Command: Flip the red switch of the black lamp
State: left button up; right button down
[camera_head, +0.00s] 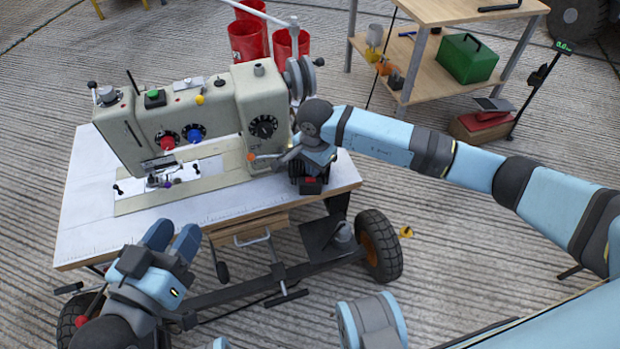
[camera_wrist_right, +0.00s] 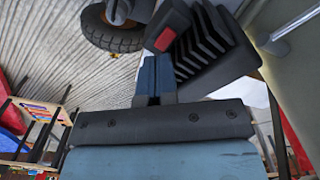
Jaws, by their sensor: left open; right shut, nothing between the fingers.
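The black lamp (camera_wrist_right: 205,45) has ribbed fins and a red switch (camera_wrist_right: 165,39), large in the right wrist view. In the head view the lamp (camera_head: 296,170) stands at the right end of the white table, partly covered by my right arm, and its red switch (camera_head: 311,180) shows at its front. My right gripper (camera_wrist_right: 155,62) is shut and empty. Its blue fingertips are close to the red switch; I cannot tell whether they touch. My left gripper (camera_head: 172,236) is open and empty in front of the table's front edge, away from the lamp.
A large beige sewing machine (camera_head: 185,125) fills the white table (camera_head: 90,225), directly left of the lamp. The table stands on a wheeled cart with a black tyre (camera_head: 380,245). A wooden shelf (camera_head: 440,90) with a green box (camera_head: 467,58) and red buckets (camera_head: 248,38) stand behind.

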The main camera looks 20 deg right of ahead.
aim_at(314, 179)
jog(key=shift+f, duration=0.25)
dwell(0.4)
notch_tip(314, 179, up, 7)
jog(key=p, duration=0.4)
dwell(0.5)
dwell(0.4)
